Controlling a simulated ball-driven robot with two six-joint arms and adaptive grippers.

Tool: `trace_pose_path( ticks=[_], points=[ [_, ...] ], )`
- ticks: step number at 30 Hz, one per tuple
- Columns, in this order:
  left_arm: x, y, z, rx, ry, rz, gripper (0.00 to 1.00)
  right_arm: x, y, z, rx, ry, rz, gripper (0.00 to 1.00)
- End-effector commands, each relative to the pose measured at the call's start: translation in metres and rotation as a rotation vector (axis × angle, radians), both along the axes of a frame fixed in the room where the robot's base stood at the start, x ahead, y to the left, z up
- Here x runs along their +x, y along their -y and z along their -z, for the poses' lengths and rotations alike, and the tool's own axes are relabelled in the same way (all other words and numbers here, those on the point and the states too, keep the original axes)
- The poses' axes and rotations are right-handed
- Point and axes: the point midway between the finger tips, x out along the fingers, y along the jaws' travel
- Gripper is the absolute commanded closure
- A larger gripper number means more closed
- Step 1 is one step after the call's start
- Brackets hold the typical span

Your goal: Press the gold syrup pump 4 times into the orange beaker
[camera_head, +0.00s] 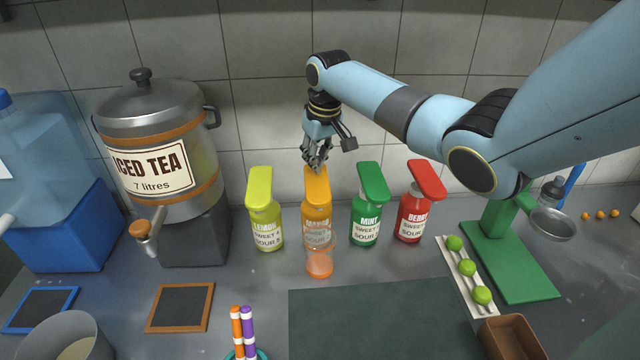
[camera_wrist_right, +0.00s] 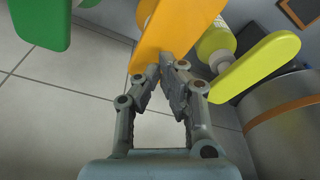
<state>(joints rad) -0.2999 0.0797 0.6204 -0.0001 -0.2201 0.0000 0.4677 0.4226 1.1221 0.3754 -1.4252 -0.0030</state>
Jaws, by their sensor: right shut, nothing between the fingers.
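The gold syrup pump (camera_head: 317,184) is an orange-gold bottle with a wide flat press head, standing between the lime and green bottles. The orange beaker (camera_head: 319,264) is a small clear cup with orange in its lower part, standing just in front of that bottle. My right gripper (camera_head: 315,160) points down over the back of the gold head, shut and empty. In the right wrist view, its fingertips (camera_wrist_right: 168,64) are at the edge of the gold head (camera_wrist_right: 178,30); I cannot tell whether they touch. My left gripper is not in view.
Lime (camera_head: 263,215), green (camera_head: 368,208) and red (camera_head: 417,205) pump bottles stand close beside the gold one. An iced tea dispenser (camera_head: 157,150) is at left. A green press stand (camera_head: 510,262) and a white rack (camera_head: 462,285) with green balls are at right. The dark mat (camera_head: 380,320) is clear.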

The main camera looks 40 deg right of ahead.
Motion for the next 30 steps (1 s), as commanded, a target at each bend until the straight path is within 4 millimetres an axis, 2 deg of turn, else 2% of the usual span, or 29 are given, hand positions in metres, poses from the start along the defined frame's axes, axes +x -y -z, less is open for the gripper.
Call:
trace_pose_path(
  ticks=[16,30],
  points=[
    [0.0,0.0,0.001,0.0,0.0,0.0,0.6,0.0,0.0,0.002,0.0,0.0,0.0,1.0],
    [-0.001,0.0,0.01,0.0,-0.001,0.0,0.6,0.0,0.0,0.018,0.0,0.001,0.0,1.0]
  ],
)
